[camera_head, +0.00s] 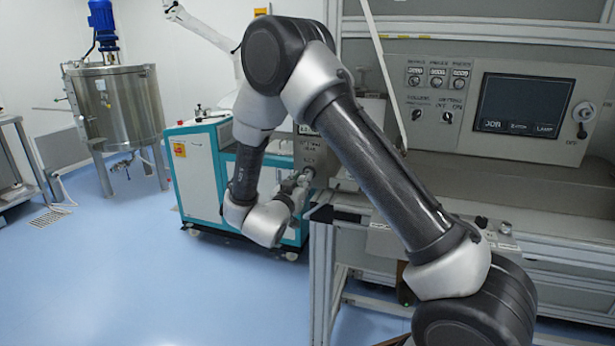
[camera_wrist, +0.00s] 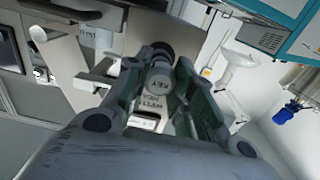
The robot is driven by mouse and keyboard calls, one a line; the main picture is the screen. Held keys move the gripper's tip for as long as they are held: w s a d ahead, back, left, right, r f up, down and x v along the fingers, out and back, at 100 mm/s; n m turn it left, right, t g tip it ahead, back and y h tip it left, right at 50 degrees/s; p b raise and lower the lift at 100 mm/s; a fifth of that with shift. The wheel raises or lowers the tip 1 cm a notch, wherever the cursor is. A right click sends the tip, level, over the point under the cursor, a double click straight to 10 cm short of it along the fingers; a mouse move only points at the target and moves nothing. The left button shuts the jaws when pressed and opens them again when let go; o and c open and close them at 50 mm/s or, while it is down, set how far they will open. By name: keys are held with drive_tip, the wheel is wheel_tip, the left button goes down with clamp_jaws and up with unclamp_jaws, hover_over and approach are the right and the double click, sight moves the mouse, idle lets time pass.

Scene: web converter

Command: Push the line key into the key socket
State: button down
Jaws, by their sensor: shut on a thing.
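In the head view my gripper (camera_head: 293,191) is beside the left end of the bench, below a small grey labelled panel (camera_head: 308,150). The key is too small to make out clearly there.
A control console (camera_head: 480,100) with a screen stands on the bench at the right. A teal-and-white cabinet (camera_head: 203,175) stands behind my gripper. A steel tank (camera_head: 118,105) is at the back left. The blue floor (camera_head: 130,280) at the left is clear.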

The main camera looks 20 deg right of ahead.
drive_tip(key=shift+s+a, duration=0.1)
drive_tip(key=v, duration=0.8)
drive_tip(key=shift+s, duration=0.25)
idle(0.8)
drive_tip(key=shift+a, duration=0.1)
